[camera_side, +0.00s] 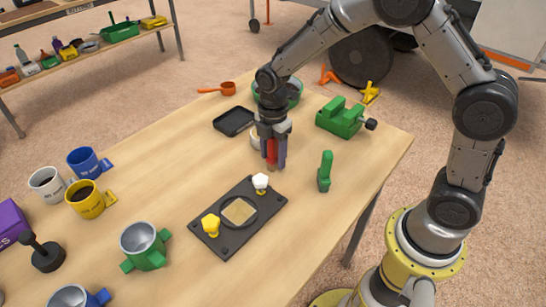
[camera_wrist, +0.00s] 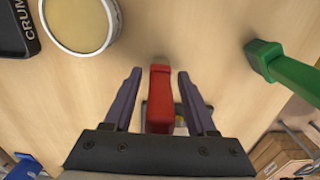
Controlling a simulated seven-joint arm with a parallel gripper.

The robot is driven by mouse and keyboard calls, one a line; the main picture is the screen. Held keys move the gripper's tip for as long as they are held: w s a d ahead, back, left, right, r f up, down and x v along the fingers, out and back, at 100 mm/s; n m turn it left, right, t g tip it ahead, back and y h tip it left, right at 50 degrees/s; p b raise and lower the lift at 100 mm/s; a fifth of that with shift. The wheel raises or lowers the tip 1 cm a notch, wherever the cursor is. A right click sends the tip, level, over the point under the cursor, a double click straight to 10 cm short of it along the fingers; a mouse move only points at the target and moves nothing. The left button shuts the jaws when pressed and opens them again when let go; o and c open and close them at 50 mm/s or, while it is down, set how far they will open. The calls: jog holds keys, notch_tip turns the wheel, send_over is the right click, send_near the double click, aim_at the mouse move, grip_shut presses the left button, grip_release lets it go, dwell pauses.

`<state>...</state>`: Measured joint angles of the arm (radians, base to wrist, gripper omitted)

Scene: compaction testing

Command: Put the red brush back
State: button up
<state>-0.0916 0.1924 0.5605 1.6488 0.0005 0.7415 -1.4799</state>
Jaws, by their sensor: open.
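The red brush (camera_side: 271,152) is at the far-middle part of the table, partly hidden by my gripper in the side view. In the wrist view the red brush (camera_wrist: 159,95) shows between my two fingers, with a visible gap on each side. My gripper (camera_side: 275,160) points down around it and is open; in the wrist view its fingers (camera_wrist: 159,74) flank the brush without visibly closing on it. The brush's lower end is hard to make out.
A black plate (camera_side: 262,217) with a ring and yellow and white knobs lies in front. A black tray (camera_side: 234,120) and a round pale dish (camera_wrist: 80,22) are close by. A green vise (camera_side: 340,118) stands behind right. Several mugs stand at left. Bare table lies between.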

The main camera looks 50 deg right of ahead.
notch_tip(320, 180, up, 11)
jog(key=shift+r, duration=0.15)
jog(key=s+d+r+m+t, duration=0.3)
jog(key=s+r+m, duration=0.6)
jog(key=s, duration=0.3)
jog(key=s+f+m+t, duration=0.1)
jog(key=s+m+t, duration=0.1)
jog(key=s+m, duration=0.7)
jog(key=shift+s+d+t, duration=0.3)
jog(key=shift+s+d, duration=0.05)
jog(key=shift+s, duration=0.85)
